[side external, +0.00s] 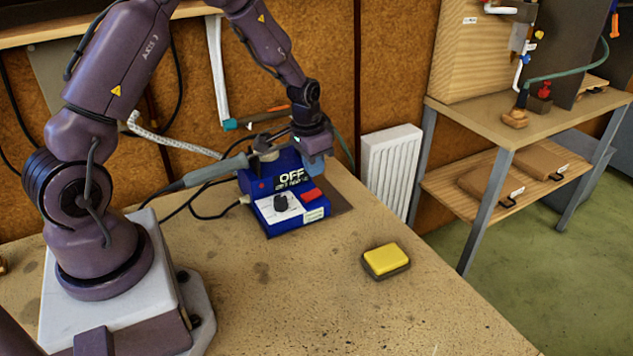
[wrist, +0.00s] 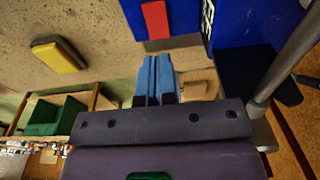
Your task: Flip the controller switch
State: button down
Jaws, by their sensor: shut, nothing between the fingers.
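The blue controller (side external: 258,186) stands on the bench, its display reading OFF. A red switch (side external: 311,195) sits on its sloped front, right of a black knob (side external: 281,202). In the wrist view, the red switch (wrist: 155,20) is at the top, on the blue casing (wrist: 185,12). My gripper (side external: 318,165) is at the display's right side, above and behind the switch in the side view. Its blue fingers (wrist: 154,75) are together and empty in the wrist view, apart from the switch. Exact finger height is unclear.
A soldering iron (side external: 215,171) with its cable lies left of the controller. A yellow sponge (side external: 386,259) in a dark tray is on the bench to the front right. The bench front is mostly clear. A white radiator (side external: 389,168) stands behind the bench edge.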

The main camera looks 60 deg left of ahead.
aim_at(312, 193)
jog(key=f, duration=0.4)
jog(key=shift+w+f, duration=0.35)
jog(key=shift+f, duration=0.05)
jog(key=shift+f, duration=0.45)
jog(key=shift+s+r, duration=0.3)
jog(key=shift+s, duration=0.5)
jog(key=shift+w+r, duration=0.1)
jog(key=shift+r, duration=0.15)
notch_tip(312, 193, up, 14)
jog(key=s, duration=0.1)
jog(key=shift+s+f, duration=0.25)
jog(key=shift+s, duration=0.15)
